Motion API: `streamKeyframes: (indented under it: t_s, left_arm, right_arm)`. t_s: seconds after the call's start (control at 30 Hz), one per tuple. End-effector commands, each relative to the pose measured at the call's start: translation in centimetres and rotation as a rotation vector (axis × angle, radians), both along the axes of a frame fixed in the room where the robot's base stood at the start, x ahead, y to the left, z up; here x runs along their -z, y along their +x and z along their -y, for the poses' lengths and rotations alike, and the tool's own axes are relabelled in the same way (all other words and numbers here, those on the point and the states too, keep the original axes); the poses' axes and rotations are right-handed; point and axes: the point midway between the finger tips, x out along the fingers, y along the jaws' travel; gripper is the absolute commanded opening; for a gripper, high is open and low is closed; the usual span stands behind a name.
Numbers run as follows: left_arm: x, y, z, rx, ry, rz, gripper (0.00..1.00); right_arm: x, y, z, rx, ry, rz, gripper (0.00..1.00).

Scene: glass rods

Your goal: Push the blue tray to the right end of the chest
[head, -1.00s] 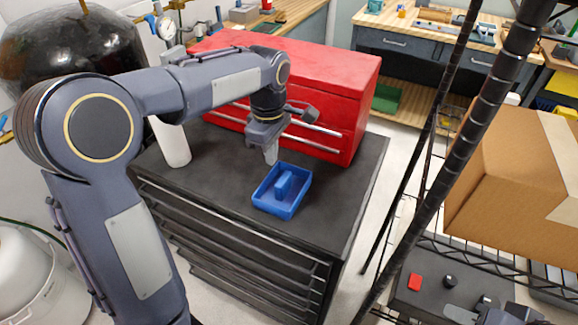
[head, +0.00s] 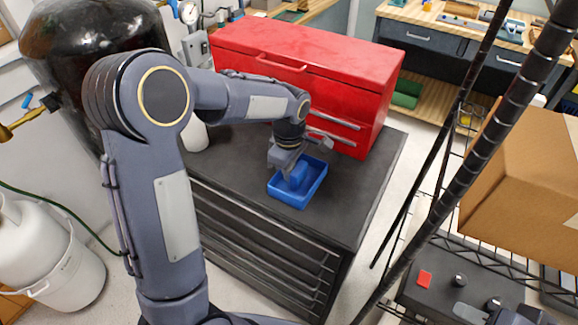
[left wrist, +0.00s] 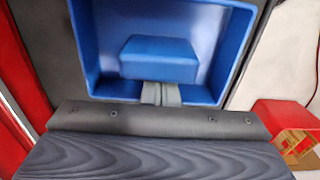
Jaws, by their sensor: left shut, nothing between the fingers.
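The blue tray (head: 313,187) sits on the dark top of the chest (head: 245,170), near its front and right of the middle. A raised blue block stands inside the tray. My left gripper (head: 289,172) is shut and empty at the left side of the tray. In the left wrist view, its fingertips (left wrist: 160,94) overlap the near wall of the tray (left wrist: 233,50), close to the block (left wrist: 158,60); I cannot tell whether they touch. Part of my right gripper (head: 480,311) shows at the bottom right edge; its jaw state is unclear.
A red toolbox (head: 315,65) stands behind the tray on the chest. A white cylinder (head: 195,136) stands at the left. Bare chest top lies right of the tray. Black rack posts (head: 455,165) and a cardboard box (head: 525,190) are further right.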

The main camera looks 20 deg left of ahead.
Motion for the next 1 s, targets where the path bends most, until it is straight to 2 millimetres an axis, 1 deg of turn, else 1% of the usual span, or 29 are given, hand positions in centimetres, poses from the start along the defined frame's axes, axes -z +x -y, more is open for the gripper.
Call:
streamKeyframes:
  t_s: [0.17,0.27,0.37,0.5,0.6,0.7,0.8,1.0]
  left_arm:
    - [0.0,0.0,0.1,0.0,0.0,0.0,0.0]
    - [0.1,-0.1,1.2,0.003,0.0,0.0,0.0]
    - [0.1,-0.5,3.6,0.008,0.0,0.0,0.0]
    - [0.1,-1.0,7.6,0.008,0.001,0.0,0.0]
    - [0.0,-1.4,10.0,0.007,0.002,0.0,0.0]
    - [0.0,-1.6,11.5,0.003,0.001,-0.001,0.0]
    - [0.0,-1.7,12.2,0.0,0.0,0.0,0.0]
    - [0.0,-1.7,12.3,-0.002,0.0,0.0,0.0]
  right_arm:
    - [0.0,0.0,0.0,0.0,0.0,0.0,0.36]
    - [0.2,0.0,0.0,0.0,0.0,0.0,0.36]
    - [0.5,0.0,0.0,0.0,0.0,0.0,0.36]
    - [0.8,0.0,0.0,0.0,0.0,0.0,0.36]
    - [0.8,0.0,0.0,0.0,0.0,0.0,0.36]
    - [0.8,0.0,0.0,0.0,0.0,0.0,0.36]
    - [0.8,0.0,0.0,0.0,0.0,0.0,0.36]
    - [0.8,0.0,0.0,0.0,0.0,0.0,0.36]
